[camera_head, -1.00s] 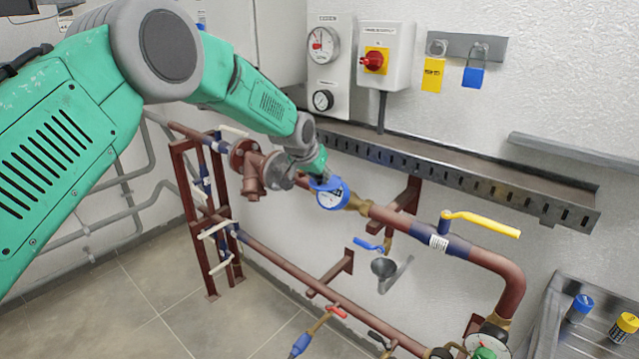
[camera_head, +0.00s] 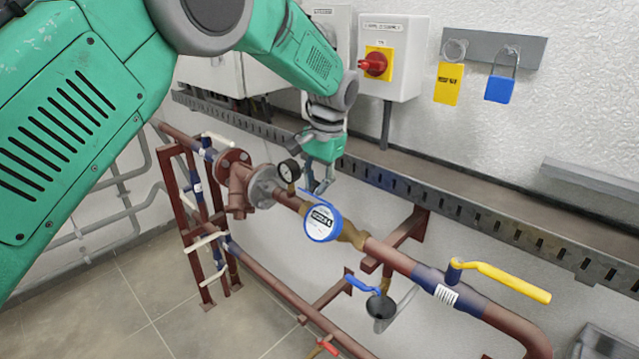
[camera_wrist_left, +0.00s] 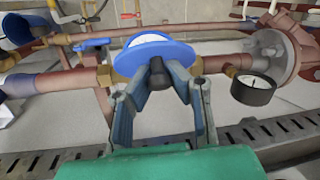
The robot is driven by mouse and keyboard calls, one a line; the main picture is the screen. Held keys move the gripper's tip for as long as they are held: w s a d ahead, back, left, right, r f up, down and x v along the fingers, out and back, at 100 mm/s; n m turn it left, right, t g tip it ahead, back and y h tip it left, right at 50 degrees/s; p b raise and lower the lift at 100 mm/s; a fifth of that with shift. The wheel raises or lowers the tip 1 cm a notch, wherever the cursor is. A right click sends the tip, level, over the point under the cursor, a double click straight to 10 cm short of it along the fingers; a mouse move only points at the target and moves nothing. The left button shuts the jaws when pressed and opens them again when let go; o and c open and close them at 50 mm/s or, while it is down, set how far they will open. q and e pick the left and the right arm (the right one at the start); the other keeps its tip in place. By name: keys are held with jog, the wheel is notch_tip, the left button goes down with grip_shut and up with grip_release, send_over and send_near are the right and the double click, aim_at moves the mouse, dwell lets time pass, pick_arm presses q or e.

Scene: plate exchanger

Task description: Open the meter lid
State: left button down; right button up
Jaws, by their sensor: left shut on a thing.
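The water meter (camera_head: 323,222) sits on the red-brown pipe, with a blue rim and a white printed face turned to the head camera. Its blue lid (camera_head: 311,192) shows as a thin edge tilted up behind the face. In the left wrist view the blue lid (camera_wrist_left: 153,58) is in front of the white face (camera_wrist_left: 148,40). My left gripper (camera_head: 321,188) is behind the meter, with its fingertips shut at the lid's edge; they also show in the left wrist view (camera_wrist_left: 160,76). The exact contact is partly hidden. My right gripper is out of view.
A small black gauge (camera_head: 289,171) stands close beside my left gripper. A perforated cable tray (camera_head: 450,200) runs along the wall behind. A yellow-handled valve (camera_head: 500,280) is on the pipe to the right, and a blue-handled valve (camera_head: 362,285) is below the meter.

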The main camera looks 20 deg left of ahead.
pick_arm(q)
jog(key=shift+w+d+r, duration=0.1)
jog(key=shift+w+r, duration=0.05)
jog(key=shift+w, duration=0.05)
dwell(0.4)
jog(key=c, duration=1.4)
grip_release()
jog(key=shift+c, duration=0.2)
notch_tip(320, 180, up, 12)
jog(key=w+d, duration=0.1)
jog(key=d, duration=0.1)
jog(key=shift+f, duration=0.25)
